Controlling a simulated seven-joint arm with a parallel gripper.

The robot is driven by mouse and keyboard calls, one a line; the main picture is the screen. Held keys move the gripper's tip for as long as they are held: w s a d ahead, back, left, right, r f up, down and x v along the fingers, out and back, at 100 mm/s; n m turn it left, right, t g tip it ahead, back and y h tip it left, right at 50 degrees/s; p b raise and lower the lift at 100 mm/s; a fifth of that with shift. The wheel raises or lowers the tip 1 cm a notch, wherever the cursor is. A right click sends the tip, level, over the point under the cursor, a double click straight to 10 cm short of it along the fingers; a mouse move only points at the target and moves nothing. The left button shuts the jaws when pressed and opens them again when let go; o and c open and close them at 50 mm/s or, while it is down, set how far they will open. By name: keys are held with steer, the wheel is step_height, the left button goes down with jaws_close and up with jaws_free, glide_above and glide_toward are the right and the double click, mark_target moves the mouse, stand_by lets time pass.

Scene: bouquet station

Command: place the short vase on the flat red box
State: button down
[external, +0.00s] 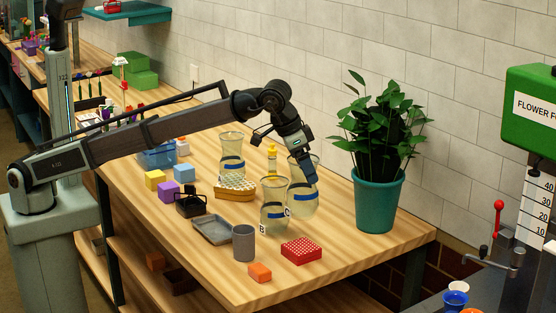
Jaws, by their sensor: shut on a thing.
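The flat red box (301,251), with white dots on top, lies near the front edge of the wooden table, and its top is bare. A clear glass vase marked C (301,206), with a blue band, stands upright behind it. My gripper (309,180) reaches down to this vase's upper part and is shut on it. Whether the vase is lifted off the table is hard to tell. A clear vase marked B (273,220) stands just in front-left, overlapping it in view. Another clear vase (231,147) stands further back. Which is the short vase is unclear from here.
A potted plant (380,200) stands close on the right. A grey cup (243,243), an orange block (260,272) and a grey tray (211,229) lie left of the red box. A yellow bottle (271,160) stands behind the vases. The table's right front corner is clear.

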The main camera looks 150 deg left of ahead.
mark_target(289, 162)
steer(key=shift+f, duration=4.5)
jaws_free()
steer(key=shift+f, duration=0.15)
steer(key=v, duration=1.2)
steer(key=shift+d, duration=0.1)
